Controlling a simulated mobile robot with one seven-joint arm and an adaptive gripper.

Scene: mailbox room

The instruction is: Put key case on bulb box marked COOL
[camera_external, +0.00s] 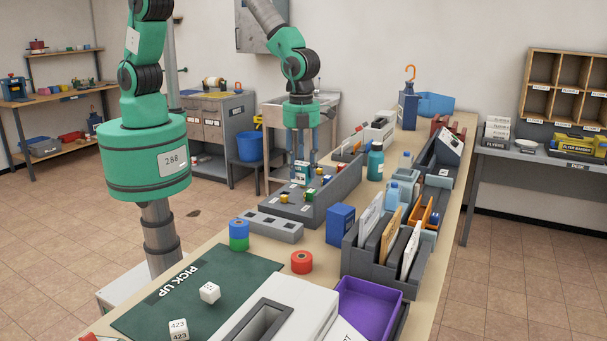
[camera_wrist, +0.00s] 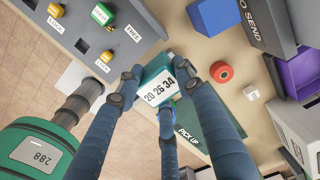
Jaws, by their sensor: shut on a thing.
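My gripper (camera_external: 302,165) hangs over the grey tray (camera_external: 333,194) in the external view. Its blue fingers are shut on a small teal case with a white face (camera_external: 301,173). In the wrist view my gripper (camera_wrist: 172,80) is around the same case (camera_wrist: 157,84), whose white face reads 20 26 34. It looks like the key case. I can read no COOL marking in either view, so I cannot tell which thing is that bulb box. A plain blue box (camera_external: 341,224) stands on the bench, and it also shows in the wrist view (camera_wrist: 214,17).
The tray holds small locks, one yellow (camera_wrist: 55,10). A grey holed block (camera_external: 270,226), a blue-green roll (camera_external: 239,235) and a red roll (camera_external: 301,262) are nearby. The envelope rack (camera_external: 372,272) and purple bin (camera_external: 372,300) stand right. The green PICK UP mat (camera_external: 215,275) has free room.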

